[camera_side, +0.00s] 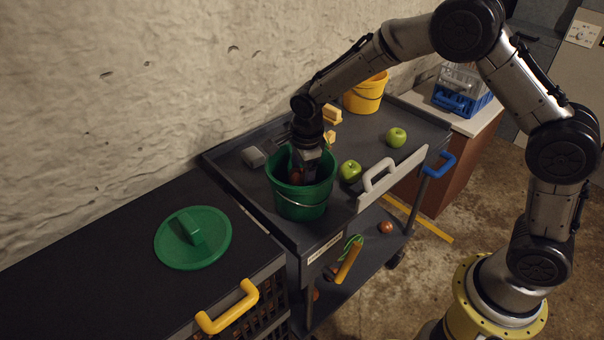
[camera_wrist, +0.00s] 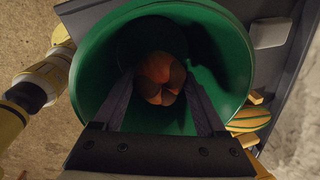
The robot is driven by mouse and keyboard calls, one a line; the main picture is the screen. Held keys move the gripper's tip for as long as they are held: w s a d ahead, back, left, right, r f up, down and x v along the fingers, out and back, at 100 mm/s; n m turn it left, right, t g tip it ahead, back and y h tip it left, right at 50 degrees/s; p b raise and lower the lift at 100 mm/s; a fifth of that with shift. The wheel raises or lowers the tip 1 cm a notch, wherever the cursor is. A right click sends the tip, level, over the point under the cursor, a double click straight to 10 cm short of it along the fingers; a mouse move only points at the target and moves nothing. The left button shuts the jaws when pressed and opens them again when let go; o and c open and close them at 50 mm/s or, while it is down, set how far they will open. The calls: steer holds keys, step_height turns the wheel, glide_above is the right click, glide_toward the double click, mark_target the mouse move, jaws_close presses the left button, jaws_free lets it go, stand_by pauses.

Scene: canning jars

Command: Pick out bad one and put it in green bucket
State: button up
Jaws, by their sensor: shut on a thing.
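The green bucket (camera_side: 301,201) stands on the dark cart top in the side view, with its lid off. In the wrist view I look down into the green bucket (camera_wrist: 87,64). My gripper (camera_wrist: 160,92) reaches inside the bucket, its two fingers on either side of a reddish-brown apple (camera_wrist: 160,72). It is shut on this apple. The apple shows only slightly in the side view, at the bucket's mouth. Whether it touches the bucket's bottom I cannot tell. Two green apples, one (camera_side: 350,171) close beside the bucket and one (camera_side: 396,137) farther right, lie on the cart.
The green lid (camera_side: 180,250) lies on the dark surface at left. A yellow bucket (camera_side: 366,95) stands at the cart's back. A grey block (camera_side: 253,157) is left of the green bucket. A reddish fruit (camera_side: 385,227) lies on the lower shelf.

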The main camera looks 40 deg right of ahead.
steer(key=shift+f, duration=2.45)
stand_by(1.4)
stand_by(0.3)
steer(key=o, duration=0.8)
steer(key=shift+c, duration=0.2)
